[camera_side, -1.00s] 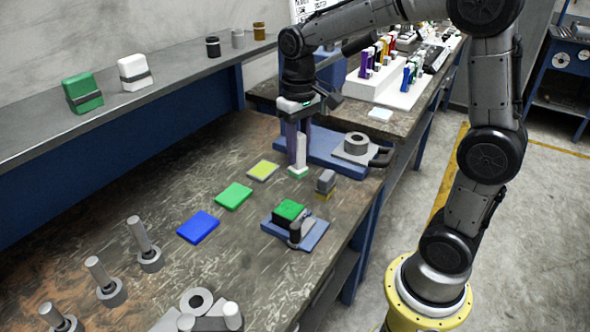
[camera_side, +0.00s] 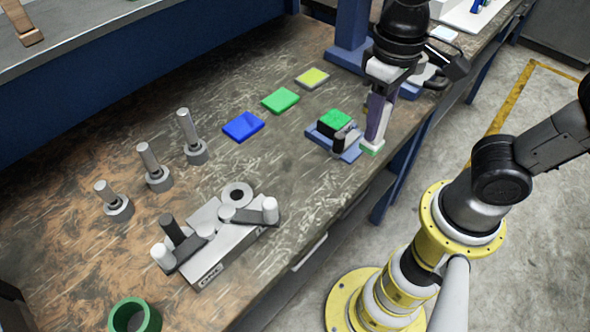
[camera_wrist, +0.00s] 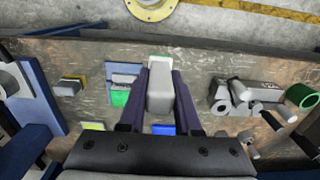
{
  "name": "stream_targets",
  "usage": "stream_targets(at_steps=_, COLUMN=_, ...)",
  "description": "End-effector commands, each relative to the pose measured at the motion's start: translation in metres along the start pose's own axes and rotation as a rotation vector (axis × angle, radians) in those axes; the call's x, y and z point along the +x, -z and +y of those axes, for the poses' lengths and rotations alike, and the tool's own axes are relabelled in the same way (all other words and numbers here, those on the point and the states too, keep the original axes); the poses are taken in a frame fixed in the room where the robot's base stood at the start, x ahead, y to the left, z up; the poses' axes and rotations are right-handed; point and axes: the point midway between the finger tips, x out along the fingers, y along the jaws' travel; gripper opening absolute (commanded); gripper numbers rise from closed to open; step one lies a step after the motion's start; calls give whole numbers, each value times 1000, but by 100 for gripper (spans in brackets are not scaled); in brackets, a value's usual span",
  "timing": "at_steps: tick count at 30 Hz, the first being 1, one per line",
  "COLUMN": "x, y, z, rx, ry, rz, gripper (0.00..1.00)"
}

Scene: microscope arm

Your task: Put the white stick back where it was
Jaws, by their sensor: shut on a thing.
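My gripper (camera_side: 377,120) is shut on a white stick (camera_side: 382,127) with a green lower end. It holds the stick upright between its purple fingers, near the front edge of the bench, just right of the blue base with the green block. In the wrist view, the stick (camera_wrist: 160,92) lies between both fingers with its pale green end past the tips. I cannot tell whether its lower end touches the bench.
The blue base (camera_side: 349,153) carries a green block (camera_side: 335,122) and a dark cylinder. Blue (camera_side: 243,126), green (camera_side: 281,100) and yellow (camera_side: 312,78) pads lie behind. A grey fixture (camera_side: 225,235) and pegs stand left. A grey-and-yellow block (camera_wrist: 70,86) shows in the wrist view.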

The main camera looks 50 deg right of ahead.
Motion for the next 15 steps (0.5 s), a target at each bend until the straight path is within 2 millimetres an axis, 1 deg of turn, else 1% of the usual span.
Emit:
stream_targets(at_steps=2, x=2, y=4, z=-4, rx=-12, ry=-1, rz=-2, gripper=0)
stream_targets(at_steps=5, x=9, y=18, z=-11, rx=-14, ry=-2, rz=-5, gripper=0)
stream_targets(at_steps=14, x=39, y=80, z=-38, rx=-13, ry=-1, rz=-3, gripper=0)
stream_targets(at_steps=15, x=45, y=87, z=-41, rx=-13, ry=-2, rz=-5, gripper=0)
